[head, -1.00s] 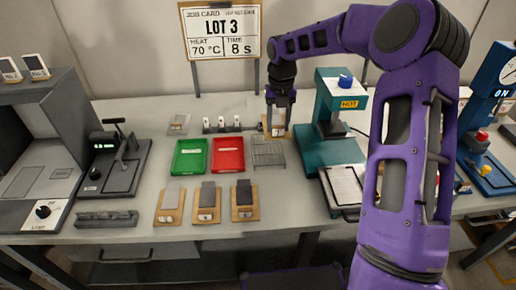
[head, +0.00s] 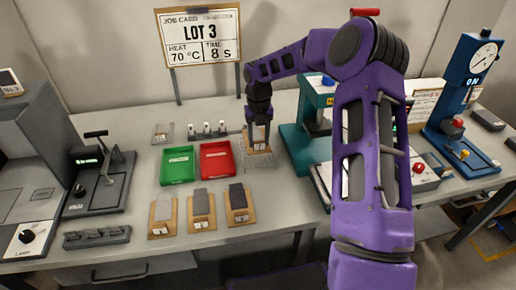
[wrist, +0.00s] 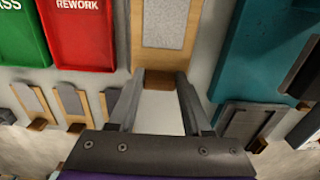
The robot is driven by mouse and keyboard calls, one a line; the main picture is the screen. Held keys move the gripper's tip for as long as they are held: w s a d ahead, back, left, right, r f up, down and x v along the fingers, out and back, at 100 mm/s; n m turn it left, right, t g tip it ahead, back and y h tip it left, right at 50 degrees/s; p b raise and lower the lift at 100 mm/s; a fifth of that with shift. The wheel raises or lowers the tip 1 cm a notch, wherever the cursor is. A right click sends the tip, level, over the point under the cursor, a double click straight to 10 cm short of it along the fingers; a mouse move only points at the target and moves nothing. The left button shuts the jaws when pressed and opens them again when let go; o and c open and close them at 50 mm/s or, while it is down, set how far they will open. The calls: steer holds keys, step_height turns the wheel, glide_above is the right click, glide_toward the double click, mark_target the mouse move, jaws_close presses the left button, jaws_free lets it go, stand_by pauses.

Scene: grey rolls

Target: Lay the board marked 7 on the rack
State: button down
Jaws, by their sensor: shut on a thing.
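My gripper (head: 259,132) is shut on the near end of a wooden board (head: 258,148) with a grey panel. In the wrist view the fingers (wrist: 158,88) pinch a brown block at the end of this board (wrist: 134,38). Its number cannot be read. The wire rack (head: 261,165) shows just below and in front of the board, partly hidden by it. The board is over the rack's far part; whether it touches the rack I cannot tell.
Three similar boards (head: 201,212) lie in front. A green tray (head: 178,167) and a red tray (head: 216,161) stand left of the rack. The teal press (head: 297,150) stands close on its right. A job card (head: 199,37) stands behind.

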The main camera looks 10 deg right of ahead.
mark_target(259, 148)
steer(key=shift+f, duration=1.9)
steer(key=shift+f, duration=0.15)
steer(key=shift+c, duration=1.7)
jaws_free()
step_height(259, 148, up, 12)
steer(key=shift+r+p, duration=0.2)
steer(key=shift+p, duration=0.15)
